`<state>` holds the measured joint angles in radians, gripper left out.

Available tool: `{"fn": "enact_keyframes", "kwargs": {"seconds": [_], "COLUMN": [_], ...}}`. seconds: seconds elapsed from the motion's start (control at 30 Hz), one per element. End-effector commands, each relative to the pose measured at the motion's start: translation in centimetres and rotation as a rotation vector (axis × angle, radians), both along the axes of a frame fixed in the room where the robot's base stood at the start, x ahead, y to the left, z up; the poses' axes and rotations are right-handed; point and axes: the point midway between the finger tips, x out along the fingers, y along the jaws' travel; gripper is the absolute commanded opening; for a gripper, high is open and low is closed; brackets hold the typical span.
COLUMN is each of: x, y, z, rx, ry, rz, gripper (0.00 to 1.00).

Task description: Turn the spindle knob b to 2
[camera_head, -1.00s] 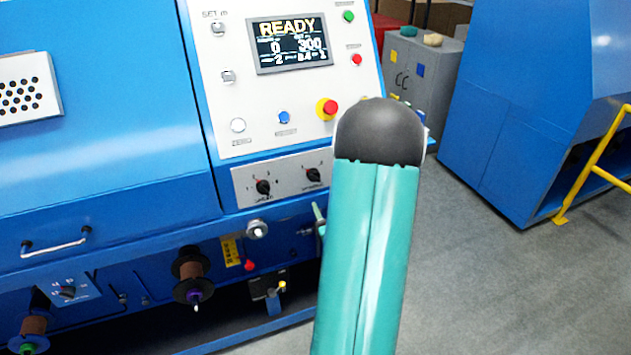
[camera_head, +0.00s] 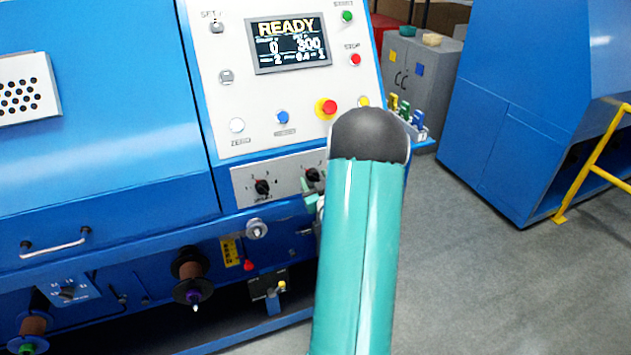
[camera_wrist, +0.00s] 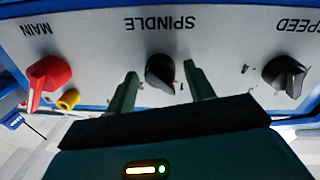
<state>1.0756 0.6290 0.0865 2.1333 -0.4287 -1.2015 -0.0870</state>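The spindle knob (camera_wrist: 161,72) is a black pointer knob on a pale panel, below the upside-down word SPINDLE in the wrist view. Its pointer setting is too small to read surely. My gripper (camera_wrist: 161,90) is open, with one dark green finger on each side of the knob and gaps between. I cannot tell how deep the fingers reach. In the head view, the right black knob (camera_head: 312,174) on the lower panel appears to be this one. My gripper (camera_head: 311,194) shows just below it, partly hidden by my arm.
A black SPEED knob (camera_wrist: 285,74) sits to the right in the wrist view. A red MAIN switch (camera_wrist: 47,77) and a yellow part (camera_wrist: 68,99) are at left. The display (camera_head: 289,44) reads READY. Buttons, including a red stop (camera_head: 327,107), sit above the lower panel.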

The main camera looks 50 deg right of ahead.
Motion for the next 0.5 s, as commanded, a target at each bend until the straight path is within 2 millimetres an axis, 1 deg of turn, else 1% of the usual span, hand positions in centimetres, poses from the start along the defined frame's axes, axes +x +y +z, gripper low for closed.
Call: {"fn": "enact_keyframes", "kwargs": {"seconds": [0.03, 0.1, 0.2, 0.5], "x": [-0.01, -0.02, -0.02, -0.04], "y": [0.01, 0.00, 0.00, 0.01], "z": [0.01, 0.01, 0.01, 0.02], "rx": [0.000, 0.000, 0.000, 0.022], "ry": [0.000, 0.000, 0.000, -0.013], "rz": [0.000, 0.000, 0.000, 0.000], "gripper": [0.43, 0.29, 0.12, 0.12]}}
